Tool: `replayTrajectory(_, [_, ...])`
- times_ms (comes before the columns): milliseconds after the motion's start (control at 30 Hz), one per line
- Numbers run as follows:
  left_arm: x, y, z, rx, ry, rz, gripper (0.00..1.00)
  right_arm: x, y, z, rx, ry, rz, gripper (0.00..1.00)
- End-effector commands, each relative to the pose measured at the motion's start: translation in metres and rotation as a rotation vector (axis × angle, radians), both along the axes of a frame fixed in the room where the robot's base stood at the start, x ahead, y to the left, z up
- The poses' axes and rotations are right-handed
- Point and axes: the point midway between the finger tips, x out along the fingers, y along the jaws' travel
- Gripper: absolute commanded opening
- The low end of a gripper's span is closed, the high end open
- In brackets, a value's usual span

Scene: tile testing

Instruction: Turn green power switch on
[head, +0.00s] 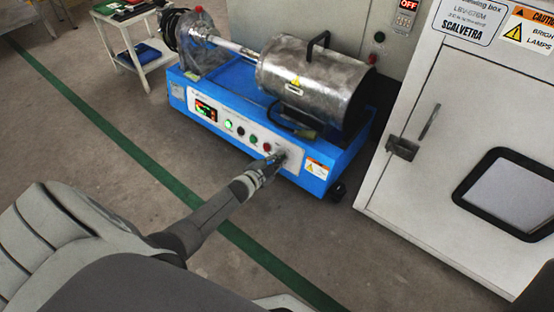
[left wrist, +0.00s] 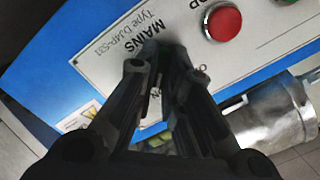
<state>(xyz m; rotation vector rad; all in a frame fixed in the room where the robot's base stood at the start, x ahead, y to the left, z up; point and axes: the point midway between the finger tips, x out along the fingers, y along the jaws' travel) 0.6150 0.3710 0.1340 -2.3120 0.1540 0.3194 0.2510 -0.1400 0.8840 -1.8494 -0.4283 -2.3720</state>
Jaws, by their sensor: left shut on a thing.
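The blue machine (head: 222,92) has a white control panel (head: 213,120) on its front. My left gripper (head: 276,160) reaches the panel's right end and is shut on the mains switch there. In the left wrist view the fingers (left wrist: 160,60) meet at the panel beside the printed word MAINS (left wrist: 97,53). The switch is mostly hidden by the fingers, so its colour and turn position cannot be told. A lit green button (head: 228,123) and another green button (head: 253,138) sit further left. A red button (left wrist: 223,22) is close to the fingers. My right gripper is not in view.
A metal drum (head: 300,80) lies on top of the machine. A grey cabinet door with a handle (head: 403,147) stands close on the right. A small white cart (head: 140,52) stands at the back left. The floor in front is clear, crossed by a green line (head: 120,138).

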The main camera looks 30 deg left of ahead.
Motion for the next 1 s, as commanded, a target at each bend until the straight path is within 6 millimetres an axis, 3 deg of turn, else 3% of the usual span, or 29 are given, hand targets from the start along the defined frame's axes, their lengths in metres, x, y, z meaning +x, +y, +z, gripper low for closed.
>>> replayTrajectory(400, [0.0004, -0.0001, 0.0004, 0.011, -0.002, -0.003, 0.0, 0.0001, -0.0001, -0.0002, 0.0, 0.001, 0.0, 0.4])
replayTrajectory(433, [0.0005, -0.0001, 0.0004, 0.011, -0.002, -0.003, 0.11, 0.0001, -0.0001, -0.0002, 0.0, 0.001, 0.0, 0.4])
replayTrajectory(600, [0.0005, -0.0002, 0.0004, 0.01, -0.002, -0.003, 0.31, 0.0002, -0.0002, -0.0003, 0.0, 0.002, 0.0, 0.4])
replayTrajectory(1000, [-0.0029, 0.0001, 0.0006, 0.008, 0.0, -0.002, 0.31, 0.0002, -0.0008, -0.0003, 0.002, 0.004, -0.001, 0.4])
